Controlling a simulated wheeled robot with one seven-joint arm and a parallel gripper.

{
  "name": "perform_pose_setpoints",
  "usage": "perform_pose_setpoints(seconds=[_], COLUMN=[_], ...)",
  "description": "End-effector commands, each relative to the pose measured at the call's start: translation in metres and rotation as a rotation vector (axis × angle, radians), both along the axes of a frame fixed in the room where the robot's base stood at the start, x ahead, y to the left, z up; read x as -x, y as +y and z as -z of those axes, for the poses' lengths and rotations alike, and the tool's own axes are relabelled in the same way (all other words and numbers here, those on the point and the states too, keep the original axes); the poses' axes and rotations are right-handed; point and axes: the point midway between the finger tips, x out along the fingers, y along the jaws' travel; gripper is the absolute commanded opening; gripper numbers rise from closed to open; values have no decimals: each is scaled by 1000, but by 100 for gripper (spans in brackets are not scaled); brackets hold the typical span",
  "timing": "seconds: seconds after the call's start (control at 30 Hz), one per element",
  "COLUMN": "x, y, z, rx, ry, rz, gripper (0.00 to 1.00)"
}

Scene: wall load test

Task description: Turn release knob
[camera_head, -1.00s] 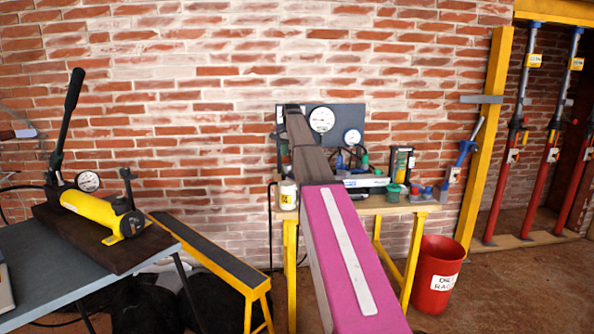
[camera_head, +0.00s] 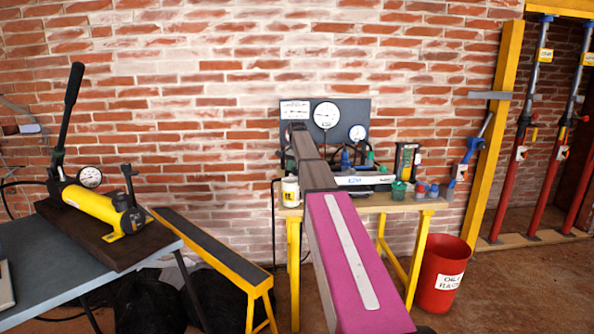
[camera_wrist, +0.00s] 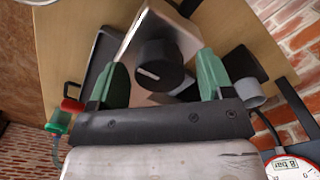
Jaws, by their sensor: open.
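In the wrist view, a round black knob (camera_wrist: 160,66) with a white pointer line sits on a pale metal block (camera_wrist: 170,22) above a wooden bench top. My gripper (camera_wrist: 165,80) is open, with one green fingertip on each side of the knob. Gaps show between the fingertips and the knob; I cannot tell how far apart they are in depth. In the head view, my arm reaches to the wooden workbench (camera_head: 405,204) by the wall and hides its own end. I cannot pick out the knob there.
A dark panel with dial gauges (camera_head: 326,115) stands behind the bench. A white tub (camera_head: 290,191) and green cup (camera_head: 398,192) stand on it. A red bucket (camera_head: 440,275) is at right. A yellow hand pump (camera_head: 92,203) sits on the left table. A gauge (camera_wrist: 292,168) is near my wrist.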

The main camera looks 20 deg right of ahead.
Motion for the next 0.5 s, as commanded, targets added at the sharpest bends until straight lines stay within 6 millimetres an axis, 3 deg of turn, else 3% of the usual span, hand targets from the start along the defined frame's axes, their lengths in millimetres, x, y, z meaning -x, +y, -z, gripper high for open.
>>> perform_pose_setpoints(seconds=[0.33, 0.37, 0.5], x=[0, 0, 0], y=[0, 0, 0], z=[4, 4, 4], rx=[0, 0, 0], ry=[0, 0, 0], rz=[0, 0, 0], gripper=[74, 70, 25])
